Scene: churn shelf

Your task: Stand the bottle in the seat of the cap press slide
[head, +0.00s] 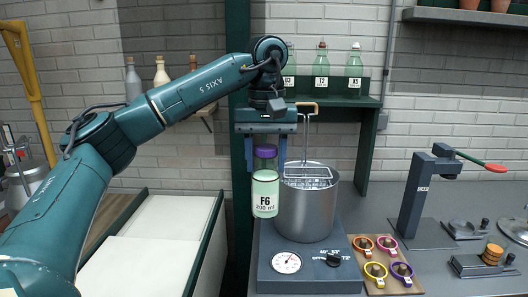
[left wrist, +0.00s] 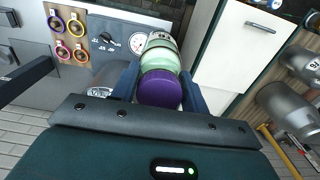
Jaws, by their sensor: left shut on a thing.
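My left gripper (head: 265,150) is shut on the bottle (head: 265,192), a pale green one marked F6 200 ml with a purple cap. The bottle hangs upright in front of the left side of a steel pot. In the left wrist view the purple cap (left wrist: 160,90) sits between the fingers. The cap press (head: 425,190), a dark post marked CAP with a red-tipped lever, stands on the counter at the right, well apart from the bottle. Small metal parts lie by its base (head: 462,230); I cannot tell which is the slide's seat. My right gripper is not in view.
The steel pot (head: 310,212) with a wire basket stands on a heater (head: 312,272) with a gauge and knob. A board (head: 372,287) with several coloured rings lies between heater and press. A fixture with orange discs (head: 492,253) is front right. Bottles (head: 322,68) stand on the shelf behind.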

